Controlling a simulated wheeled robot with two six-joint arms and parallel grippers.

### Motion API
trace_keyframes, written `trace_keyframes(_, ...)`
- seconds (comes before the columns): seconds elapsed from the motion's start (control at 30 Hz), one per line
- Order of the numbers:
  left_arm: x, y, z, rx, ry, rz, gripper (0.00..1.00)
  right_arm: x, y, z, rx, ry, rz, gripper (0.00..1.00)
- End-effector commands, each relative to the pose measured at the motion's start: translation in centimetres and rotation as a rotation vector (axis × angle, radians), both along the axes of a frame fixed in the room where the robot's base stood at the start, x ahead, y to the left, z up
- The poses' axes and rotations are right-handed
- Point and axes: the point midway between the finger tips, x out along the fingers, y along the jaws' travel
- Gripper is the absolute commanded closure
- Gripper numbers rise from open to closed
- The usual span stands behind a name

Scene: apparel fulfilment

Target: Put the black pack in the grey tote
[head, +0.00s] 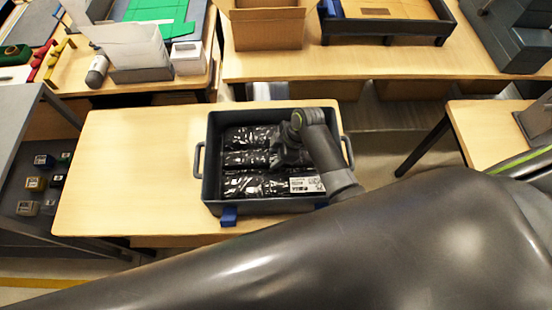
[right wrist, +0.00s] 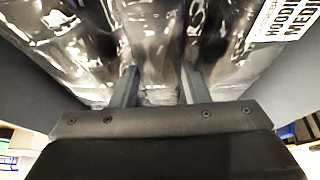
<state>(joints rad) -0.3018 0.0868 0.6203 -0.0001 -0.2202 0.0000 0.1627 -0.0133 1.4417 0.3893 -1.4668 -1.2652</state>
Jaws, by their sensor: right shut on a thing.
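The grey tote (head: 212,178) stands on the wooden table in the middle of the head view. Several shiny black packs lie in it in rows: a far one (head: 248,136), a middle one (head: 244,159) and a near one (head: 252,185) with a white label at its right end. My right gripper (head: 279,157) reaches down into the tote from the right. In the right wrist view its fingers (right wrist: 160,84) are shut on black film of a pack (right wrist: 158,55); the wrist hides which pack it is. My left gripper is out of view.
The table (head: 120,170) left of the tote is bare. Blue clips (head: 229,216) sit at the tote's near side. Behind stand an open cardboard box (head: 265,25) and a dark tray (head: 385,28). A dark shelf (head: 25,130) with small items is at left.

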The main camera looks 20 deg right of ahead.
Motion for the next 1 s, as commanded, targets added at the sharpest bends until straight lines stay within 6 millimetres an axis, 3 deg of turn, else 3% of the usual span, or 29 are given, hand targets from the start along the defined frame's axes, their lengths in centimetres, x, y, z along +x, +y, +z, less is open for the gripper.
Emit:
trace_keyframes(0.27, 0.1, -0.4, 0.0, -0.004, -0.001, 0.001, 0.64, 0.0, 0.0, -3.0, 0.001, 0.0, 0.0, 1.0)
trace_keyframes(0.67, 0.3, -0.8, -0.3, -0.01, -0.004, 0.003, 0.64, 0.0, 0.0, -3.5, 0.001, -0.001, 0.0, 1.0)
trace_keyframes(0.7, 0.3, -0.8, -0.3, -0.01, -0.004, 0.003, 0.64, 0.0, 0.0, -3.6, -0.001, 0.002, -0.001, 0.57)
trace_keyframes(0.87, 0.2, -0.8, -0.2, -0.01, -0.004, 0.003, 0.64, 0.0, 0.0, -3.6, -0.001, 0.002, -0.001, 0.37)
trace_keyframes(1.0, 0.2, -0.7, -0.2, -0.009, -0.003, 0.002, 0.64, 0.0, 0.0, -3.6, -0.001, 0.001, -0.001, 0.37)
